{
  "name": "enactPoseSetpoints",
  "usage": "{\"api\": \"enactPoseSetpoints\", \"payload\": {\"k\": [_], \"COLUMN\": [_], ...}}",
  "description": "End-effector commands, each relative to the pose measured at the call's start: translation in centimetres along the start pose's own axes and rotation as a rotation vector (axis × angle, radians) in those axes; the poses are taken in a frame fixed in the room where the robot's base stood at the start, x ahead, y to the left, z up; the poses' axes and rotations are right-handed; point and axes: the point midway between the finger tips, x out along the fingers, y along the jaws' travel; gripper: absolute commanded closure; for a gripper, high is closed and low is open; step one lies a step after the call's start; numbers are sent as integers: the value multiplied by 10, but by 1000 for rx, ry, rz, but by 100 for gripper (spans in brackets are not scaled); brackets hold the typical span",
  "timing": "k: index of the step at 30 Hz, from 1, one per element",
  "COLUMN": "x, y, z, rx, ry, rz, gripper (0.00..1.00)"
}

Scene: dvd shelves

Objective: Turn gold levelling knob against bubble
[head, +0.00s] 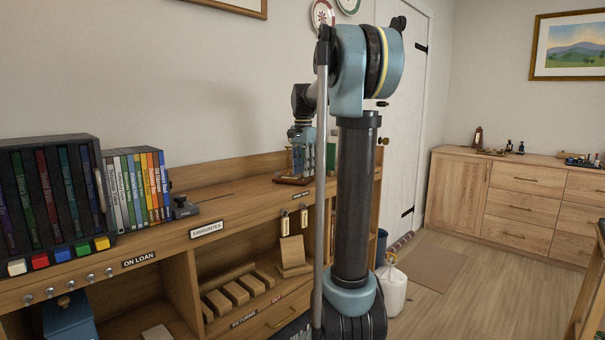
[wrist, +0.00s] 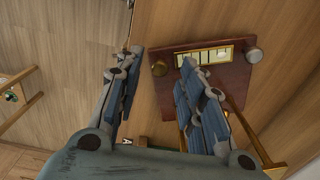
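In the wrist view a red-brown wooden board (wrist: 222,78) carries a bubble vial in a brass frame (wrist: 207,55). My gripper (wrist: 163,60) is open. The left knob shows in the gap between its fingertips; I cannot tell the depth between them. The right finger overlaps the board in the picture. The bubble is too small to read. In the head view my gripper (head: 300,138) is over the board (head: 291,179) on the shelf top.
Brass rods (wrist: 247,128) stand close to my right finger. In the head view, upright DVD cases (head: 135,188) and a black rack (head: 50,195) stand left on the shelf top. The stretch between cases and board is mostly clear. A door (head: 410,120) stands behind my arm.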

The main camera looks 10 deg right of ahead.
Motion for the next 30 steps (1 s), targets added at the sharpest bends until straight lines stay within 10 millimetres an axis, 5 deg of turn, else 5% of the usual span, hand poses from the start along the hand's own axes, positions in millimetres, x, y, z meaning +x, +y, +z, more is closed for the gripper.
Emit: {"api": "enactPoseSetpoints", "payload": {"k": [13, 18, 30], "x": [10, 10, 10], "y": [0, 0, 0], "z": [0, 0, 0], "rx": [0, 0, -32], "ry": [0, 0, 0], "rz": [0, 0, 0], "gripper": [64, 100, 100]}}
